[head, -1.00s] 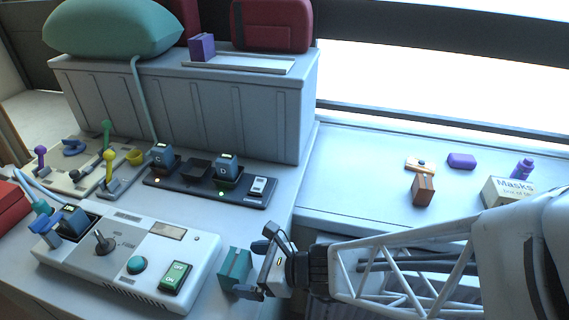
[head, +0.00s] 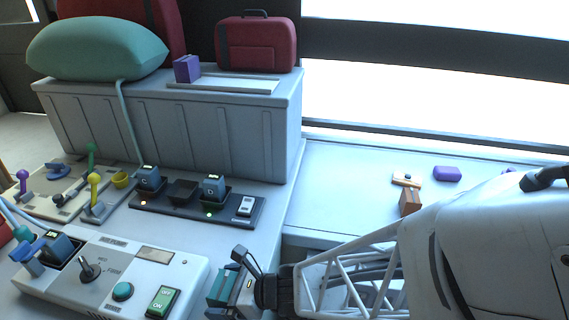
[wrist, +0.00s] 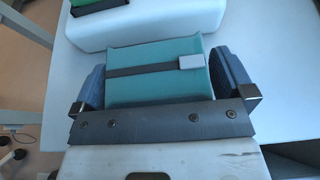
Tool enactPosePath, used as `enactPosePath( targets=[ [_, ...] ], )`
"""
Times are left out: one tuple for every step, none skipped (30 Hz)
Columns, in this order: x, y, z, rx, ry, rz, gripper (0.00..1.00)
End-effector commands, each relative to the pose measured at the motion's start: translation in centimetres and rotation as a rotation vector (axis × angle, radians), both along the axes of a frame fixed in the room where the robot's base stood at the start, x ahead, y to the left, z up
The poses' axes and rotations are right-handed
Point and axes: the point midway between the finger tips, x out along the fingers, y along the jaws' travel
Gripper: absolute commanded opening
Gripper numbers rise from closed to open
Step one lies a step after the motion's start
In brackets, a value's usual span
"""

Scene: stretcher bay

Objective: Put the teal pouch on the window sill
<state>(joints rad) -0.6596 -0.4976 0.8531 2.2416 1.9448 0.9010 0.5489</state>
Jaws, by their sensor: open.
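The teal pouch (wrist: 155,75) has a dark strap and a grey clasp. In the wrist view it lies between the two dark fingers of my open gripper (wrist: 170,82), with a narrow gap visible at the fingers. In the head view the pouch (head: 217,287) stands on the bench, right of the control box, partly hidden by my gripper (head: 232,290). The window sill (head: 335,185) is the pale ledge below the bright window at the right.
A control box (head: 125,258) with a green switch stands left of the pouch. Behind it is a charger strip (head: 160,208). On the sill are a purple item (head: 447,173), an orange item (head: 406,179) and a brown block (head: 410,202). The sill's left part is clear.

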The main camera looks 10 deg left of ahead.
Motion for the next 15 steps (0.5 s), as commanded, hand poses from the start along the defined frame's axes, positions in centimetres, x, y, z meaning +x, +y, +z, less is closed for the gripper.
enactPosePath(
  targets=[
    [0.00, -0.01, 0.00, 0.000, 0.000, 0.000, 1.00],
    [0.00, -0.01, 0.00, 0.000, 0.000, 0.000, 1.00],
    [0.00, -0.01, 0.00, 0.000, 0.000, 0.000, 1.00],
    [0.00, -0.01, 0.00, 0.000, 0.000, 0.000, 1.00],
    [0.00, -0.01, 0.00, 0.000, 0.000, 0.000, 1.00],
    [0.00, -0.01, 0.00, 0.000, 0.000, 0.000, 1.00],
    [0.00, -0.01, 0.00, 0.000, 0.000, 0.000, 0.98],
    [0.00, -0.01, -0.01, 0.000, 0.000, 0.000, 0.94],
    [0.00, -0.01, -0.01, 0.000, 0.000, 0.000, 0.88],
    [0.00, -0.01, -0.01, 0.000, 0.000, 0.000, 0.83],
    [0.00, -0.01, -0.01, 0.000, 0.000, 0.000, 0.79],
    [0.00, -0.01, 0.00, 0.000, 0.000, 0.000, 0.72],
    [0.00, -0.01, -0.01, 0.000, 0.000, 0.000, 0.68],
    [0.00, -0.01, -0.01, 0.000, 0.000, 0.000, 0.63],
    [0.00, -0.01, 0.00, 0.000, 0.000, 0.000, 0.58]
  ],
)
